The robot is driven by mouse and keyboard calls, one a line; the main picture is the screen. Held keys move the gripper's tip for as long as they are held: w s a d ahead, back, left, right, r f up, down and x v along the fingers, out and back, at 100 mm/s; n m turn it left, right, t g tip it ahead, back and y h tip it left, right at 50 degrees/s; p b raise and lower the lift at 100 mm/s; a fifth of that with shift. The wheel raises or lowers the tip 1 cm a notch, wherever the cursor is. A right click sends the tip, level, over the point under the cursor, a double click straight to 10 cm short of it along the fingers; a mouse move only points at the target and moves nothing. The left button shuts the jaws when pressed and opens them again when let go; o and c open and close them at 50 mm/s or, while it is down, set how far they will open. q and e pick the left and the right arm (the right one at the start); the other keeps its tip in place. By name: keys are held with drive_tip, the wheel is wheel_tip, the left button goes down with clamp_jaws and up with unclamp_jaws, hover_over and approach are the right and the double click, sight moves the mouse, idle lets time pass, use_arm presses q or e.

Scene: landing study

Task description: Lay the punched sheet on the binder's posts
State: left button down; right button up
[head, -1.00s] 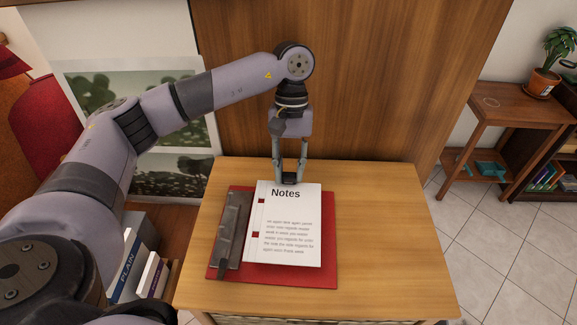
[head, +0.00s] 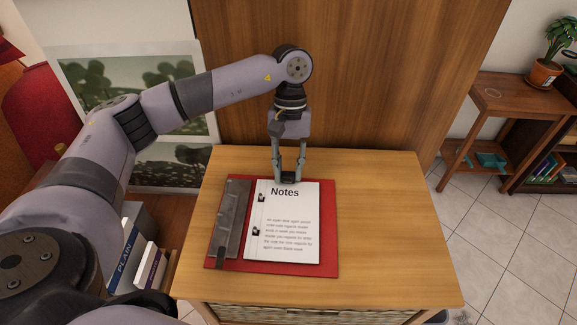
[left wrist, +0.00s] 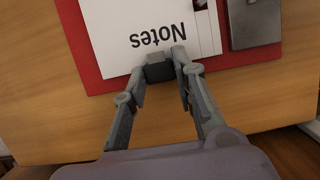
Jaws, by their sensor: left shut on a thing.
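The punched sheet (head: 284,222), white with the heading "Notes", lies over the open red binder (head: 328,240). The binder's grey metal strip (head: 231,217) is left of the sheet. Near the sheet's left edge, two holes show dark and light metallic spots, apparently the posts (head: 262,198); whether they pass through is too small to tell. My left gripper (head: 289,180) is shut on a dark block at the sheet's top edge. In the left wrist view the sheet (left wrist: 140,25) appears upside down, with the block between my fingertips (left wrist: 164,66). My right gripper is out of view.
The wooden table (head: 390,230) is clear right of the binder. A wood panel (head: 340,80) stands behind it. Books (head: 135,255) stand low at left. A side table (head: 500,100) with a potted plant (head: 548,65) is at far right.

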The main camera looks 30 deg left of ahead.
use_arm(q)
drive_tip(key=shift+f+b, duration=0.4)
drive_tip(key=shift+f, duration=0.05)
drive_tip(key=c, duration=1.7)
unclamp_jaws()
drive_tip(key=shift+r, duration=0.15)
drive_tip(key=o, duration=0.5)
drive_tip(key=shift+o, duration=1.1)
drive_tip(key=shift+r, duration=0.1)
